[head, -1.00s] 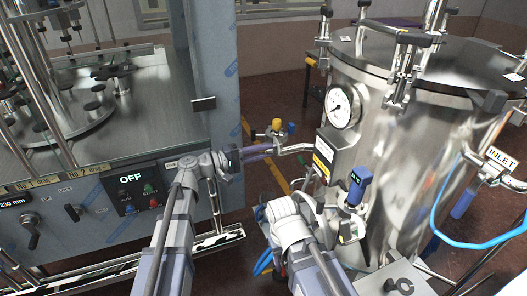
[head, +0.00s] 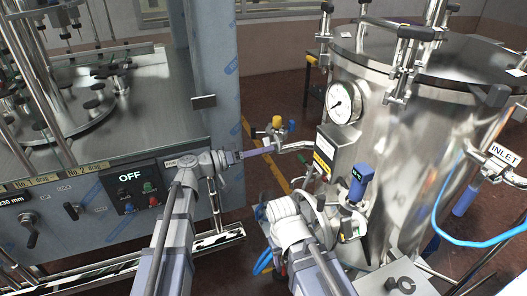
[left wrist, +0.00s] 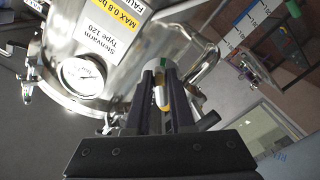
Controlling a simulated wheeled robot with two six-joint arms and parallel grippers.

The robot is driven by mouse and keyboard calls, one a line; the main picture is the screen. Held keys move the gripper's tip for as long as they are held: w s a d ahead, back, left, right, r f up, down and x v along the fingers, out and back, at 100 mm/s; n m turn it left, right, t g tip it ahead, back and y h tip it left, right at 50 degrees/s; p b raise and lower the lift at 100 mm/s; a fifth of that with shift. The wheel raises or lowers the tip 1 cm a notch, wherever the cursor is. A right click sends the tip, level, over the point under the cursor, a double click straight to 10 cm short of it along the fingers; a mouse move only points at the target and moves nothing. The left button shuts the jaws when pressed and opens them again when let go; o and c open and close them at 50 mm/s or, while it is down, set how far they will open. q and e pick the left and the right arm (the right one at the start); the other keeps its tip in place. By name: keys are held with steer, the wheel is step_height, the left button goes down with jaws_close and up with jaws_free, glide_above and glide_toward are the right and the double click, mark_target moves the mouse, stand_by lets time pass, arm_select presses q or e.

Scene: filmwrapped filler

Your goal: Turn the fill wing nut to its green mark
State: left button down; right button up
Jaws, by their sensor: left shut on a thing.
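My left gripper (head: 262,151) is at the bent pipe branch on the left side of the steel tank (head: 400,160), below its yellow and blue handles (head: 278,124). Its fingers point right, towards the tank. In the left wrist view the gripper (left wrist: 158,92) is shut on a small part, taken as the fill wing nut (left wrist: 163,98). Only a yellow and whitish piece of it shows between the dark fingers, with a green patch just beyond. Its exact angle to a mark cannot be read. My right arm's wrist is low in the middle, its fingers hidden.
A pressure gauge (head: 342,103) and yellow label are on the tank. A blue-topped device (head: 360,180) stands close to my right wrist. The filling machine (head: 110,130), its panel reading OFF, is on the left. A blue hose (head: 450,232) loops at right.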

arm_select(q)
steer(key=shift+f+m, duration=0.15)
steer(key=shift+m, duration=1.05)
steer(key=c, duration=0.8)
jaws_free()
steer(key=shift+w, duration=0.1)
steer(key=v, duration=0.8)
